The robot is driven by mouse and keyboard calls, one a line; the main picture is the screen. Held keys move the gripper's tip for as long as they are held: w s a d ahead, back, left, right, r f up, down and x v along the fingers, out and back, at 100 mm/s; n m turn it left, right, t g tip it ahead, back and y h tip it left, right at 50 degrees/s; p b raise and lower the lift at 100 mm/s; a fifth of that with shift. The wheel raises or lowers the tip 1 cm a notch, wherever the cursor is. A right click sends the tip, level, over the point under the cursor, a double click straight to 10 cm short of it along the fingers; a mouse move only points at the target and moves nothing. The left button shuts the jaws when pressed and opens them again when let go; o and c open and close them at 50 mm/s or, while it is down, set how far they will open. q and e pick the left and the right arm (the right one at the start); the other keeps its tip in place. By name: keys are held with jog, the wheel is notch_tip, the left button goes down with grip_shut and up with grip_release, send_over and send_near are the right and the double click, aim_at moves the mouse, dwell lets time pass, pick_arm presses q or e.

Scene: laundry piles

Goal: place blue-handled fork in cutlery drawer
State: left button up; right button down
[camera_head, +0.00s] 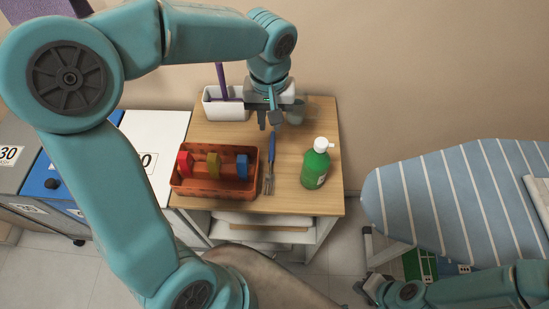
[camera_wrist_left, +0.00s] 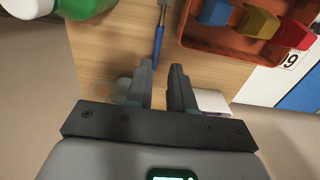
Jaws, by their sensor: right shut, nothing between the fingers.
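The blue-handled fork (camera_head: 270,152) lies on the wooden tabletop, between an orange crate and a green bottle, tines toward the front edge. In the left wrist view the fork's blue handle (camera_wrist_left: 158,45) shows just beyond my fingertips. My left gripper (camera_head: 268,119) points down over the back of the table, near the handle end. In the left wrist view its fingers (camera_wrist_left: 162,82) are apart with nothing between them. My right gripper (camera_head: 369,291) is low at the bottom right, shut and empty, away from the table. I cannot make out a cutlery drawer.
The orange crate (camera_head: 214,192) holds red, yellow and blue pieces. The green bottle (camera_head: 315,166) with a white cap stands right of the fork. A white container (camera_head: 222,109) and a grey-green cup (camera_head: 296,112) stand behind. A striped ironing board (camera_head: 440,200) is at right.

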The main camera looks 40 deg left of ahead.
pick_arm(q)
send_over(271, 156)
jog(key=f, duration=0.7)
jog(key=shift+w+a, duration=0.1)
jog(key=shift+a, duration=0.15)
jog(key=f, duration=0.6)
jog(key=shift+d, duration=0.25)
jog(key=shift+r, duration=0.1)
jog(key=shift+c, duration=0.3)
grip_shut()
